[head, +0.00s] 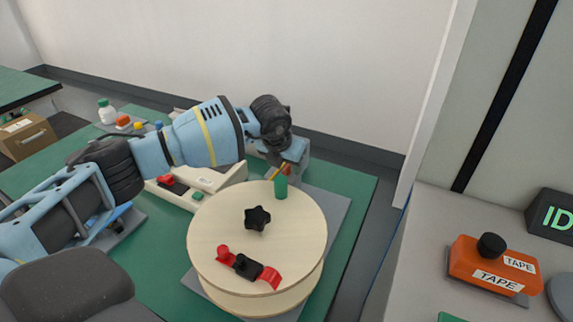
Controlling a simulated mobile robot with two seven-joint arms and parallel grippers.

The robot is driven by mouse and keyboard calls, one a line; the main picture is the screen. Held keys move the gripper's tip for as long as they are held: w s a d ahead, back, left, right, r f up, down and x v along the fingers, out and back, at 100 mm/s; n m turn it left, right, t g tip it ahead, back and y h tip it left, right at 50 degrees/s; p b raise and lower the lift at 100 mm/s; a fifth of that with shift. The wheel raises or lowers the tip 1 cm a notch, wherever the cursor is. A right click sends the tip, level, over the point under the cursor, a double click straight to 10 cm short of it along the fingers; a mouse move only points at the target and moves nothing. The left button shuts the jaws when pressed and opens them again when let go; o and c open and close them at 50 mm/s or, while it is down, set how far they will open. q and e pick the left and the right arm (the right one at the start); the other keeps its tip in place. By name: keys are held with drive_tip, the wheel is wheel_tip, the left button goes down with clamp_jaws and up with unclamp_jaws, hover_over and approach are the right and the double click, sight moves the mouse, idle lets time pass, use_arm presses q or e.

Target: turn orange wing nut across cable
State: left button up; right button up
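My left arm reaches in from the left, and its gripper (283,168) points down at the far edge of a round wooden disc (305,225). The gripper is small and partly covered by its own wrist, so I cannot tell whether it is open or shut. A small orange-yellow piece shows at the fingertips, just above an upright green cylinder (281,187); I cannot make out whether it is the wing nut or whether the fingers touch it. No cable can be made out. My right gripper is out of view.
A black star knob (257,218) and a red-and-black clamp piece (248,267) sit on the disc. A beige machine (215,180) stands behind left on the green table (150,245). An orange tape dispenser (495,267) sits on the grey counter (425,240) at right.

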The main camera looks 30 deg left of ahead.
use_arm(q)
clamp_jaws()
